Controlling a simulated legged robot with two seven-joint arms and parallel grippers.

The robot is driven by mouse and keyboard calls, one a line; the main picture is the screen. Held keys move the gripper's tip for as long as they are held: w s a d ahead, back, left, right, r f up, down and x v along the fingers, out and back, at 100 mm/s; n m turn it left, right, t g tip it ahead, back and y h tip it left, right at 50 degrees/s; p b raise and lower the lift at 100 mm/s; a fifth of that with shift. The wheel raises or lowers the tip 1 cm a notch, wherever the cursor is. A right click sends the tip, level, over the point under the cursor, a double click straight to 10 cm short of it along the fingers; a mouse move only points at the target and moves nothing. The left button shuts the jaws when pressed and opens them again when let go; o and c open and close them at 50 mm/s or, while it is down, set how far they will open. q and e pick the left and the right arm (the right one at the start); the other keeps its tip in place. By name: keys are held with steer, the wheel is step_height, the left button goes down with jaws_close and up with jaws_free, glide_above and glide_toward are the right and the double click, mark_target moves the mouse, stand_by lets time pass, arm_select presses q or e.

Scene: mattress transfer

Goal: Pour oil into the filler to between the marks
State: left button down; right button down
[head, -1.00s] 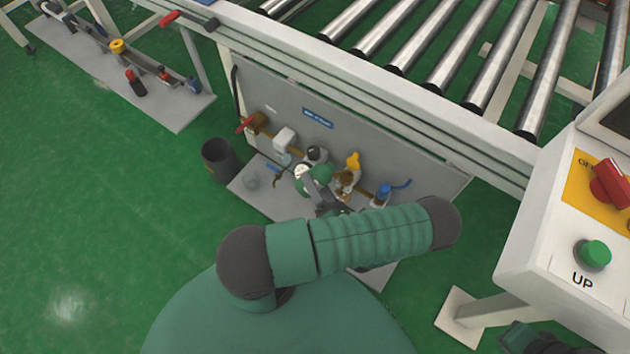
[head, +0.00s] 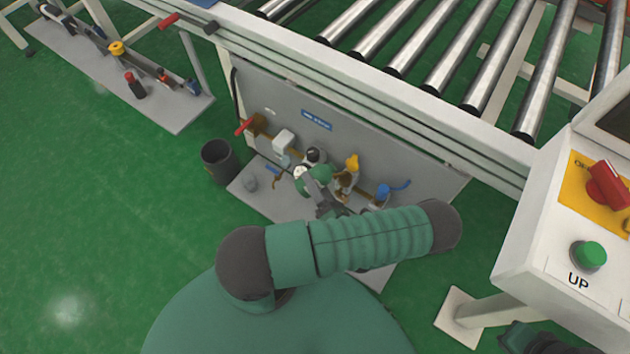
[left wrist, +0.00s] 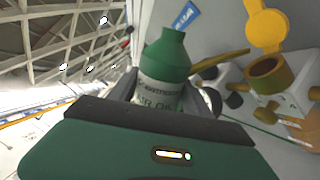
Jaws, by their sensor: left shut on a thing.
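My left gripper (head: 322,190) is shut on a bottle with a green top (head: 320,174), in front of the grey panel. In the left wrist view the bottle (left wrist: 163,65) shows a green neck and shoulder and a white label with partly hidden lettering. It looks tilted. The filler, a brass cup (left wrist: 268,72) with its yellow cap (left wrist: 267,25) swung open, is right of the bottle and apart from it. In the head view the yellow cap (head: 352,161) shows just right of the bottle. The marks cannot be made out. Part of my right gripper (head: 525,338) seems to show at the lower right edge.
The panel (head: 270,105) carries a brown pipe, a red-handled valve (head: 245,126), a white unit (head: 284,141) and a blue-handled valve (head: 383,191). A black bin (head: 217,160) stands left. The roller conveyor (head: 400,60) is above. A control box (head: 565,230) is at right.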

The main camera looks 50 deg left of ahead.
stand_by(0.5)
arm_select(q)
step_height(320, 180, down, 4)
steer(key=n+b, duration=0.3)
steer(key=b, duration=0.5)
steer(key=shift+w+f+g+b, duration=0.1)
steer(key=shift+w+g+b, duration=0.05)
steer(key=shift+g+b, duration=0.25)
steer(key=n+b, duration=0.3)
steer(key=w+n+h+b, duration=0.1)
steer(key=n+b, duration=0.2)
steer(key=b, duration=0.1)
steer(key=n+g+b, duration=0.1)
steer(key=n+b, duration=0.2)
steer(key=shift+w+d+f+n, duration=0.2)
steer(key=shift+w+f+n, duration=0.05)
steer(key=shift+f+n, duration=0.15)
steer(key=shift+s+r, duration=0.1)
